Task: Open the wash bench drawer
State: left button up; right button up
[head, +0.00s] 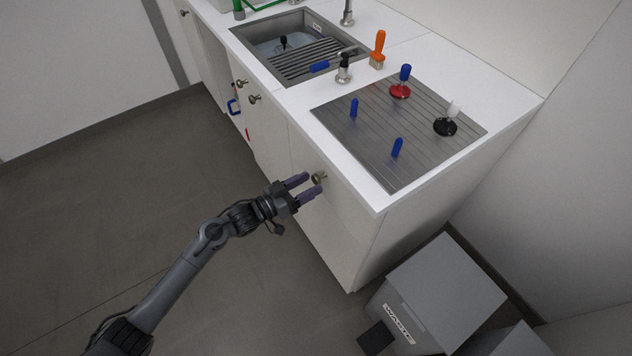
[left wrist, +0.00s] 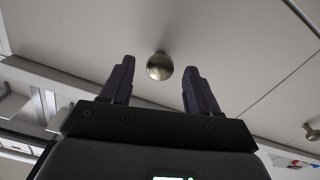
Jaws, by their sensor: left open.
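The wash bench (head: 372,198) has a white front with several round brass knobs. My left gripper (head: 306,185) is open in front of the rightmost knob (head: 319,177). In the left wrist view, this knob (left wrist: 160,66) lies between and just beyond the two fingertips (left wrist: 157,75), with a gap on each side. The gripper holds nothing. The panel behind the knob is closed. My right gripper is in neither view.
A grey waste bin (head: 440,290) stands at the bench's right end. The floor at left is clear.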

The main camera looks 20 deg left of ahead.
aim_at(314, 181)
pick_arm(q)
jog(key=shift+b+x, duration=0.35)
jog(key=shift+x, duration=1.3)
grip_shut()
